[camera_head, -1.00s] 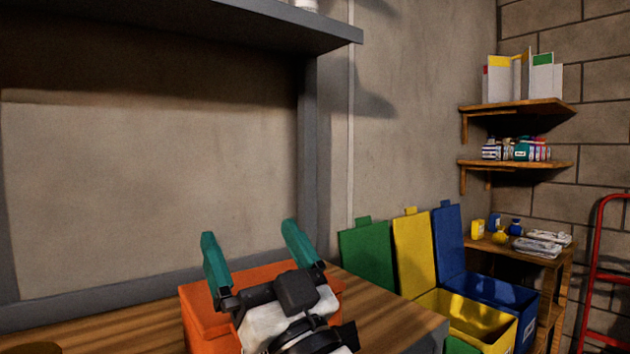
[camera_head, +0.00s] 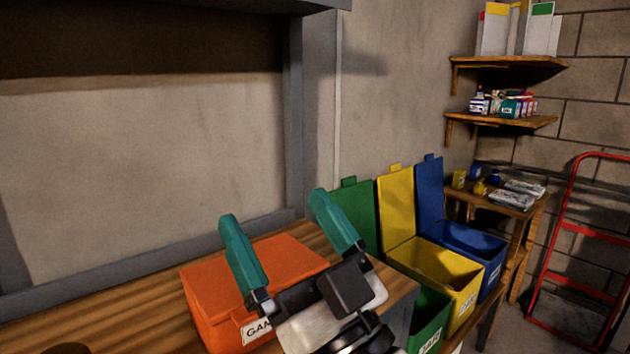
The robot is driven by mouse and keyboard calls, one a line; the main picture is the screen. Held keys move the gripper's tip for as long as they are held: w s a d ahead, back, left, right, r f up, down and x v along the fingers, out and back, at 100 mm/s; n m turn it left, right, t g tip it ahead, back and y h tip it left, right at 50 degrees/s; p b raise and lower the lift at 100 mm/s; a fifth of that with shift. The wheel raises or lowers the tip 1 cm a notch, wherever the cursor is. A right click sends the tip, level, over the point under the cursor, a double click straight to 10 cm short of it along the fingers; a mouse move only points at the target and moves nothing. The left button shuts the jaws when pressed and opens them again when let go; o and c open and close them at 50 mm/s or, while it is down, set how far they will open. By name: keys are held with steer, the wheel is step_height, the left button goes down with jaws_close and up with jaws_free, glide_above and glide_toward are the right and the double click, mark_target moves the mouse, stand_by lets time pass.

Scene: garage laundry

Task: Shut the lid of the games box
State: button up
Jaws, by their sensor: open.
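An orange box (camera_head: 214,316) with a white label starting "GAM" stands on the wooden worktop, left of centre. Its orange top (camera_head: 283,258) looks flat and down over the box; I cannot tell whether it is fully closed. My gripper (camera_head: 280,208) has teal fingers spread wide apart, with nothing between them. It is in front of the box in the picture and covers its right front part and the rest of the label. Whether a finger touches the box cannot be told.
The wooden worktop (camera_head: 120,318) is largely clear left of the box. To the right, below the worktop, stand green (camera_head: 428,318), yellow (camera_head: 447,283) and blue (camera_head: 484,250) bins with raised lids. Behind are corner shelves (camera_head: 508,70), a small table (camera_head: 492,198) and a red hand truck (camera_head: 580,255).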

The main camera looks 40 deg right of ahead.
steer(key=shift+s+r+p, duration=0.35)
steer(key=shift+s+p, duration=0.4)
steer(key=shift+p, duration=0.1)
steer(key=shift+s+r+p, duration=0.3)
steer(key=shift+s+p, duration=0.45)
steer(key=shift+p, duration=0.15)
steer(key=shift+s+r+p, duration=0.35)
steer(key=shift+s+p, duration=0.4)
steer(key=shift+p, duration=0.1)
steer(key=w+d+f+m+g+h+p, duration=0.1)
steer(key=d+f+g, duration=0.25)
steer(key=f, duration=0.35)
steer(key=w+d+f+m+g+h+p, duration=0.15)
steer(key=f+g, duration=0.25)
steer(key=f, duration=0.4)
steer(key=w+d+f+g+h+p, duration=0.1)
steer(key=d+f+g, duration=0.25)
steer(key=f, duration=0.35)
steer(key=s+f+n+g+y+p, duration=0.2)
steer(key=s+f+g+y, duration=0.1)
steer(key=s+f+g, duration=1)
steer(key=s+f, duration=0.5)
steer(key=f, duration=0.1)
steer(key=shift+s+a+f+g+p, duration=0.15)
steer(key=shift+s+a+g+p, duration=0.15)
steer(key=shift+s+a+p, duration=0.1)
